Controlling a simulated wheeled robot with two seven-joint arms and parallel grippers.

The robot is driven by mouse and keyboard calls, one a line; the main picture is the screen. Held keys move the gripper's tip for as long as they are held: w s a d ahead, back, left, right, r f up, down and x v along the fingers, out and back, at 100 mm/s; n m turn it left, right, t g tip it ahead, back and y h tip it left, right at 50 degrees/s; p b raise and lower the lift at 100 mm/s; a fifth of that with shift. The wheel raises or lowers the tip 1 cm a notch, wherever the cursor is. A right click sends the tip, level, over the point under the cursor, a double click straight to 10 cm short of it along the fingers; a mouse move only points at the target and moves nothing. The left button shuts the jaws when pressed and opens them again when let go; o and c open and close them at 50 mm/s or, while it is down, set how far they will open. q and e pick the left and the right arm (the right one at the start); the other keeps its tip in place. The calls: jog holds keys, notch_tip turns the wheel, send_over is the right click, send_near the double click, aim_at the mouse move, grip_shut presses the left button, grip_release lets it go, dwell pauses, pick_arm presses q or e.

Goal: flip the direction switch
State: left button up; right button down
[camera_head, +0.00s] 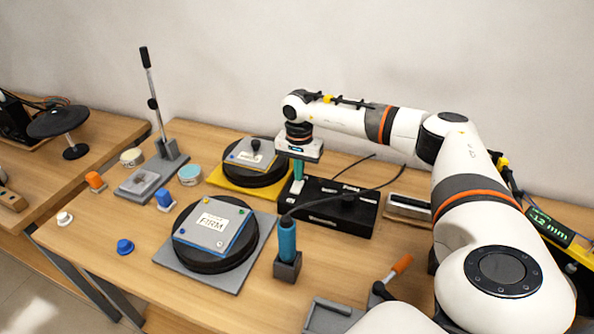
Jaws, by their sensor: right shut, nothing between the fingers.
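A black box (359,222) with small white markings stands right of the middle of the table. The direction switch cannot be made out clearly; a small light detail shows on the box's left end, by my fingertips. My right gripper (298,184) points straight down there, with teal fingers shut and empty. Its tips are at or just above the box's top left part; I cannot tell if they touch. A black cable runs from the box to a teal-handled tool (287,238) upright in a dark holder. My left gripper is not in view.
A round pad labelled FIRM (212,224) and another round pad on a yellow base (222,180) stand left of the box. A lever press (160,165) stands farther left.

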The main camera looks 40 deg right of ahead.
jog(key=shift+f+b, duration=0.35)
jog(key=shift+f, duration=0.25)
jog(key=shift+r, duration=0.15)
jog(key=shift+r+p, duration=2.55)
jog(key=shift+r, duration=0.85)
